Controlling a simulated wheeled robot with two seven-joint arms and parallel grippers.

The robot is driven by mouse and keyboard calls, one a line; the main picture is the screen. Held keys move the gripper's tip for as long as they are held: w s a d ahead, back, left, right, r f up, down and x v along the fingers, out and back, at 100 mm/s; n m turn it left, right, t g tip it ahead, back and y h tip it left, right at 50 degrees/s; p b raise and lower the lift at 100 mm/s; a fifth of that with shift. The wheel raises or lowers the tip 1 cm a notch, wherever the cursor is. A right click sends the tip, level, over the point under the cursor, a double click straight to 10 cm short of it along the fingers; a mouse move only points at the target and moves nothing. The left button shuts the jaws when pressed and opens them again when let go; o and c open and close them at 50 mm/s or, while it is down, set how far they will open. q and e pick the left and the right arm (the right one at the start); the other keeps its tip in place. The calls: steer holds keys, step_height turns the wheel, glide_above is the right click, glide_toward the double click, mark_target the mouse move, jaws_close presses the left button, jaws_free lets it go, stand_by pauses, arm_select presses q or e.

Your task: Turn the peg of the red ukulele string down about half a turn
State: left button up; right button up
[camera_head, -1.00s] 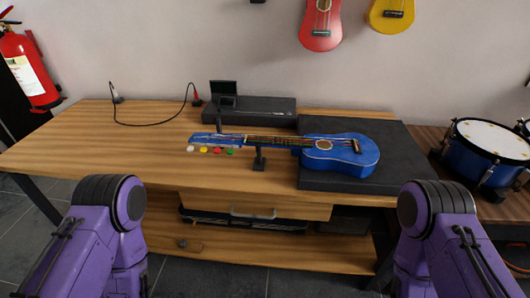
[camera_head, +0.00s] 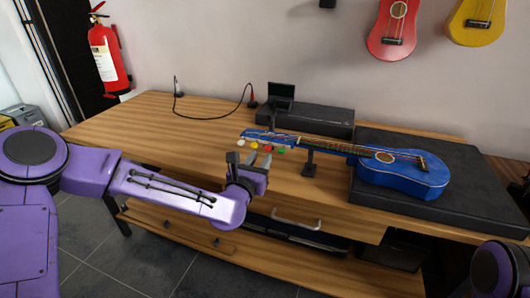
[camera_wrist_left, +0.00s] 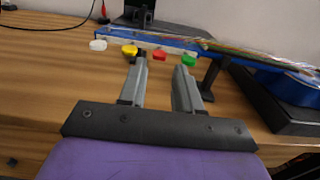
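The blue ukulele (camera_head: 401,172) lies on the bench with its neck to the left on a small black stand (camera_head: 310,158). White, yellow, red and green pegs line the near edge of its headstock. The red peg (camera_head: 267,148) lies between the yellow peg (camera_head: 253,145) and the green peg (camera_head: 281,150). My left gripper (camera_head: 249,158) is just in front of the pegs. In the left wrist view its fingers (camera_wrist_left: 160,66) are open and empty, pointing at the red peg (camera_wrist_left: 159,55), which shows between the fingertips. My right gripper is out of view.
A dark slab (camera_head: 465,190) is under the ukulele body. A black box (camera_head: 317,118) with a small screen (camera_head: 281,91) stands behind the headstock. A cable (camera_head: 215,118) lies at the back. The bench's left part is clear.

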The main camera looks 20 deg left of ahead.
mark_target(267, 150)
arm_select(q)
steer(key=w, duration=0.4)
steer(key=shift+w+d, duration=0.1)
steer(key=shift+w, duration=0.25)
jaws_close()
steer(key=shift+f+m, duration=0.1)
steer(key=shift+m, duration=0.2)
